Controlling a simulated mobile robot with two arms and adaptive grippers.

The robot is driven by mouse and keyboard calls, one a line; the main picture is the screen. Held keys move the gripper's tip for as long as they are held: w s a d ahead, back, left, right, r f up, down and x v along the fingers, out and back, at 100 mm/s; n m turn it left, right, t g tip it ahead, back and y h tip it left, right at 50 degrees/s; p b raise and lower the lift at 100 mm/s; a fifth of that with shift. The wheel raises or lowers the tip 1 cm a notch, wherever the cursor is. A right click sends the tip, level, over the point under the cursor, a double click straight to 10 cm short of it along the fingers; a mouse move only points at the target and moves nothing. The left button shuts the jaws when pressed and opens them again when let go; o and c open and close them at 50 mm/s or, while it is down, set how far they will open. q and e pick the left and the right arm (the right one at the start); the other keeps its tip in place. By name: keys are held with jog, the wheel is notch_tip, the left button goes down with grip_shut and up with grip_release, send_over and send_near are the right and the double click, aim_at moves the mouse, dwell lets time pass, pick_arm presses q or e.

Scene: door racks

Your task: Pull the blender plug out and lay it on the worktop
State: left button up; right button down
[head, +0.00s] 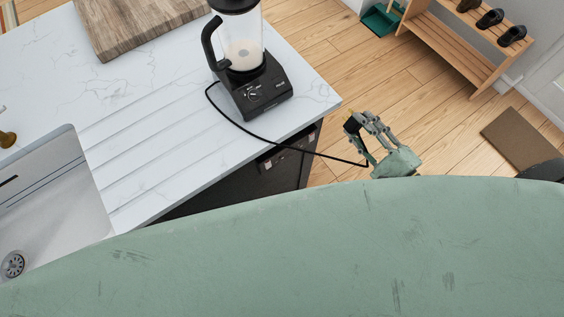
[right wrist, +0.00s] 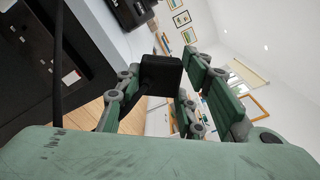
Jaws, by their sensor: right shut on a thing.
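The blender (head: 251,85) stands upright on the white worktop (head: 150,110), near its right edge. Its black cord (head: 240,127) runs from the base over the worktop edge to my right gripper (head: 361,122). That gripper is beyond the worktop's right side, over the wooden floor. In the right wrist view the gripper (right wrist: 178,80) is shut on the black plug (right wrist: 160,72), which sits between its fingers, apart from any socket. My left gripper is not in view.
A wooden cutting board (head: 140,22) lies at the back of the worktop, and a sink (head: 55,200) is at the left. The ribbed drainer between sink and blender is bare. A dark cabinet front (head: 240,180) is below the edge. A shoe rack (head: 455,40) stands at far right.

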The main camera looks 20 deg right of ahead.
jog(key=m+b, duration=0.1)
jog(key=m, duration=0.4)
jog(key=shift+f, duration=0.15)
jog(key=m+b, duration=0.1)
jog(key=m, duration=0.5)
jog(key=shift+b, duration=0.3)
jog(key=shift+r, duration=0.2)
jog(key=g+p, duration=0.1)
jog(key=p, duration=0.3)
jog(key=g+h+p, duration=0.1)
jog(key=g+p, duration=0.1)
jog(key=p, duration=0.2)
jog(key=shift+r+p, duration=0.3)
jog(key=shift+f, duration=0.4)
